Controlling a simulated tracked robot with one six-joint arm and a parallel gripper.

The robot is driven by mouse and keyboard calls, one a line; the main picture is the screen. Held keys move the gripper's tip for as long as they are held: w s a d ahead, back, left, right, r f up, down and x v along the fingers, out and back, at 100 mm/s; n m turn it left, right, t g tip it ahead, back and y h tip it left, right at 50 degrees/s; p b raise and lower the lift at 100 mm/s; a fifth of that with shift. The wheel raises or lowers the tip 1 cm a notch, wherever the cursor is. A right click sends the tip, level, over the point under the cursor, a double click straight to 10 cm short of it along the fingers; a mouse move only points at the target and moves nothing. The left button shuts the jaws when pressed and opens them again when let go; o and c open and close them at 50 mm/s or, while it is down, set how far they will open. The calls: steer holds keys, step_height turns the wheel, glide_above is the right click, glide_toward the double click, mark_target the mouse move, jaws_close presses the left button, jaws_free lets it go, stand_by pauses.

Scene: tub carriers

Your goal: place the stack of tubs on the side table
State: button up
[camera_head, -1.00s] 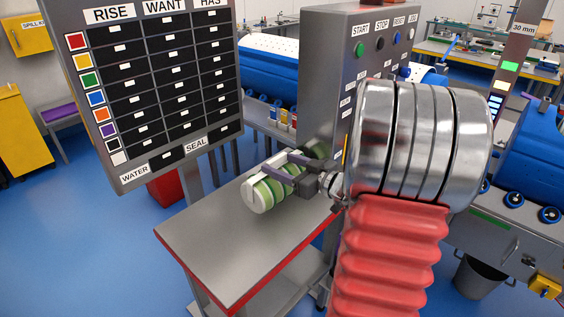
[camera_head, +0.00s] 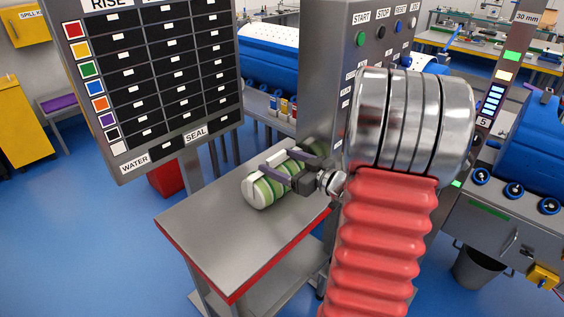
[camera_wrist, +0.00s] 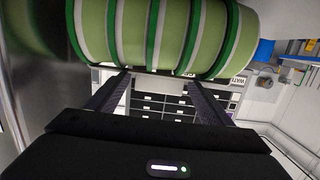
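The stack of tubs (camera_head: 268,190) is a green and white striped cylinder lying level, with a white end piece, over the middle back of the grey side table (camera_head: 215,235). Whether it touches the tabletop is unclear. My gripper (camera_head: 283,162) reaches in from the right, its dark fingers at the top of the stack. In the wrist view the stack (camera_wrist: 165,35) fills the top. The gripper's fingers (camera_wrist: 160,78) reach to its edge, with a pale block between them that looks like a handle. The gripper appears shut on it; the fingertips are partly hidden.
A grey control cabinet (camera_head: 335,60) stands close behind the stack and reflects it. A board (camera_head: 150,80) with black slots stands at the back left. The table's front and left are bare, with a red edge (camera_head: 270,265). A red bin (camera_head: 165,178) is behind the table.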

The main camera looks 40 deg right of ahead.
steer(key=shift+o, duration=0.2)
steer(key=shift+s+r, duration=0.1)
steer(key=shift+s, duration=0.1)
steer(key=s+d+r, duration=0.1)
steer(key=s, duration=1)
steer(key=shift+s+d+r, duration=0.25)
steer(key=shift+d+r, duration=0.05)
steer(key=shift+r, duration=0.05)
stand_by(0.4)
